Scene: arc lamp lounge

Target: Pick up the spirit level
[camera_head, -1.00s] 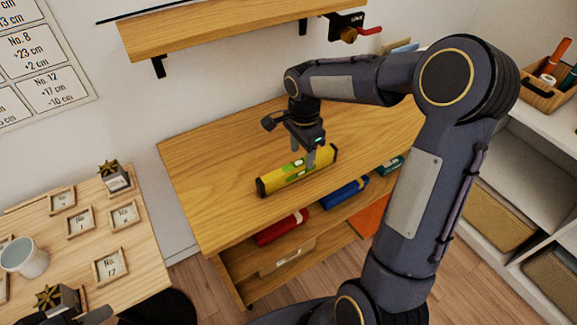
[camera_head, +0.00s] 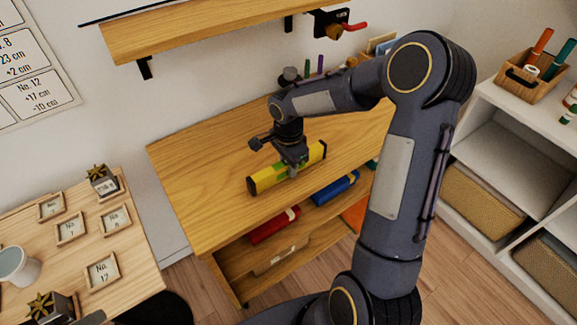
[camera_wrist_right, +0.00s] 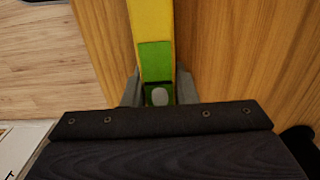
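The spirit level (camera_head: 264,181) is a yellow bar with green parts and black ends. It lies flat and slantwise on the wooden workbench top (camera_head: 205,185), near its front edge. My right gripper (camera_head: 293,170) is down over its middle, pointing downward. In the right wrist view the level (camera_wrist_right: 152,22) runs up between the two fingers of the right gripper (camera_wrist_right: 160,88), one on each side and very close to it. Whether they press on it is not clear. My left gripper cannot be made out.
Below the top, a shelf holds a red roll (camera_head: 274,225) and a blue roll (camera_head: 335,189). A wall shelf (camera_head: 200,32) hangs above the bench. A table with framed number cards (camera_head: 103,270) is at left, white cubbies (camera_head: 505,160) at right. The bench's left part is bare.

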